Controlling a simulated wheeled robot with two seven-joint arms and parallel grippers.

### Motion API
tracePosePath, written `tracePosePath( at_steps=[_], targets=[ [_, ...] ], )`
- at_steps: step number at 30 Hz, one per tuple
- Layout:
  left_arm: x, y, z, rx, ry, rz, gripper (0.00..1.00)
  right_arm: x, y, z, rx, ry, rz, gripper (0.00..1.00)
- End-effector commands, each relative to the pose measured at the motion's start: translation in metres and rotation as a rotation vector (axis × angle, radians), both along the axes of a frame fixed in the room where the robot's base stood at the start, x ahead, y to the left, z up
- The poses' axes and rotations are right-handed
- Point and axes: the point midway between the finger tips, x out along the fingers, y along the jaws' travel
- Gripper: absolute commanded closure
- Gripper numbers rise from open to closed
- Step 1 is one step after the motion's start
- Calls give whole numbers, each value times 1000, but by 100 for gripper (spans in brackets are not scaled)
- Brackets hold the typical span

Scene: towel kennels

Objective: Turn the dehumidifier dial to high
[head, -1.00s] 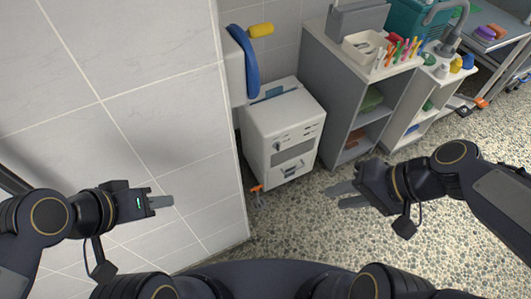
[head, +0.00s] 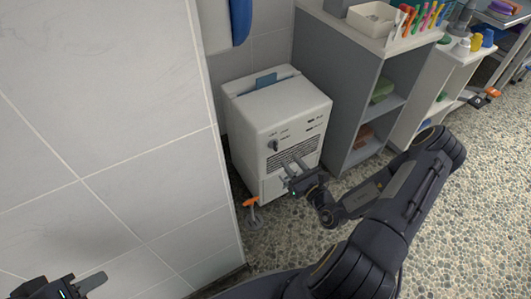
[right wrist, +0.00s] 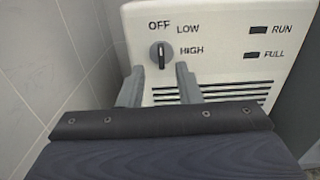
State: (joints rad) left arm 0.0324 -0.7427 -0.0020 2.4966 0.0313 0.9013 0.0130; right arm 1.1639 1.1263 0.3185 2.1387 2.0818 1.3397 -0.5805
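The white dehumidifier (head: 275,108) stands on the floor between the tiled wall and the grey shelf. Its dark dial (head: 273,145) is on the upper left of the front. In the right wrist view the dial (right wrist: 161,55) sits among the labels OFF, LOW and HIGH, its grip roughly upright below OFF. My right gripper (head: 293,168) is open in front of the panel, its fingers (right wrist: 159,78) apart just below and either side of the dial; I see no contact. My left gripper (head: 92,283) is at the bottom left, partly cut off, far from the dehumidifier.
A tiled wall (head: 110,110) stands close on the left. An orange-handled thing (head: 251,202) is on the floor by the wall's corner. Pebbled floor (head: 460,220) is free at right.

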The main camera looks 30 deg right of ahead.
Motion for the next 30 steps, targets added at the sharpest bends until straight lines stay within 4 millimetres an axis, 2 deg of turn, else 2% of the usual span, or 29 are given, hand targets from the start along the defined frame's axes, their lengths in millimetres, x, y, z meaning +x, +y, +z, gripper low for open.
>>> tracePosePath(
  at_steps=[4, 15, 19, 26, 27, 30],
  targets=[
    [0, 0, -5, 0, 0, 0, 64, 14, 0, -4, 4, 2, -9, 69],
    [0, 0, -21, 0, 0, 0, 64, 68, 5, -3, 4, 2, -6, 69],
    [0, 0, -22, 0, 0, 0, 64, 75, 6, -2, 4, 3, -5, 69],
    [0, 0, -22, 0, 0, 0, 64, 76, 6, -1, 5, 4, -5, 69],
    [0, 0, -22, 0, 0, 0, 64, 76, 6, -1, 5, 4, -5, 70],
    [0, 0, -22, 0, 0, 0, 64, 76, 6, -1, 5, 4, -5, 84]
  ],
)
